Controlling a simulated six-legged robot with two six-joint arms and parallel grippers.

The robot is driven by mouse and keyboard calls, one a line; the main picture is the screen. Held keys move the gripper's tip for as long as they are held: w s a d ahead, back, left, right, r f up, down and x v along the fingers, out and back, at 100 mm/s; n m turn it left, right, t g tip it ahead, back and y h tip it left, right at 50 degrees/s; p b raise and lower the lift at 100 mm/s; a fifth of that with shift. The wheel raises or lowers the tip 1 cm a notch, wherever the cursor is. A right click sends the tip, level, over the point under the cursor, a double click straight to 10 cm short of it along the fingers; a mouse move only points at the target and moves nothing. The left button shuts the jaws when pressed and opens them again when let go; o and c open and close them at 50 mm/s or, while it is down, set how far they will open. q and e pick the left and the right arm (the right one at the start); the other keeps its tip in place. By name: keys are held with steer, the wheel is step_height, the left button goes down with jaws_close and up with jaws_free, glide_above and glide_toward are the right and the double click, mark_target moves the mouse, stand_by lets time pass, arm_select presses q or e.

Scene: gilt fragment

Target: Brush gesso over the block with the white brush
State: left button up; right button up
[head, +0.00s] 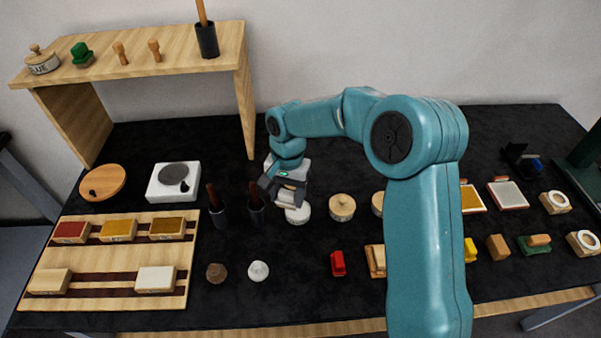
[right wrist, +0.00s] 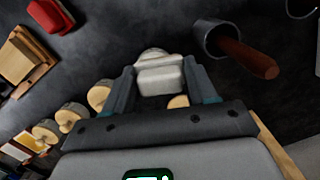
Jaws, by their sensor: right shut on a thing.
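My right gripper (head: 284,193) is shut on a small white block-shaped piece (right wrist: 160,78), which looks like the white brush. In the head view it is low over a round white pot (head: 297,213), which may hold the gesso; I cannot tell if they touch. Beyond the held piece, a pale rounded edge shows in the right wrist view. On the wooden board (head: 105,256) at left lie a cream block (head: 50,281) and a white block (head: 155,279) in front, with red, yellow and brown ones behind. I cannot tell which block is meant. My left gripper is out of view.
Two dark cups (head: 219,216) with brown handles stand close left of the gripper. Lidded wooden pots (head: 342,207) stand to its right. A red piece (head: 338,263), a brown lump (head: 216,272) and a white lump (head: 258,271) lie in front. A wooden shelf (head: 150,57) stands behind left.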

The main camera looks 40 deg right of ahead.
mark_target(297, 211)
steer(key=d+m, duration=0.2)
steer(key=m, duration=0.1)
steer(key=d+m, duration=0.1)
steer(key=m, duration=0.1)
steer(key=shift+w+d, duration=0.25)
steer(key=shift+w, duration=0.05)
step_height(297, 211, down, 4)
steer(key=b, duration=0.2)
steer(key=shift+a+r+b, duration=0.1)
steer(key=shift+r+b, duration=0.1)
steer(key=shift+b, duration=0.2)
steer(key=shift+f+b, duration=0.35)
steer(key=shift+f, duration=0.3)
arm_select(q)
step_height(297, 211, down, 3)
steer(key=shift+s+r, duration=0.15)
arm_select(e)
steer(key=shift+r+t, duration=0.1)
steer(key=shift+t, duration=0.2)
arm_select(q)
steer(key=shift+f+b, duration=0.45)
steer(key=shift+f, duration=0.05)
arm_select(e)
steer(key=shift+s+f, duration=0.1)
steer(key=shift+f, duration=0.55)
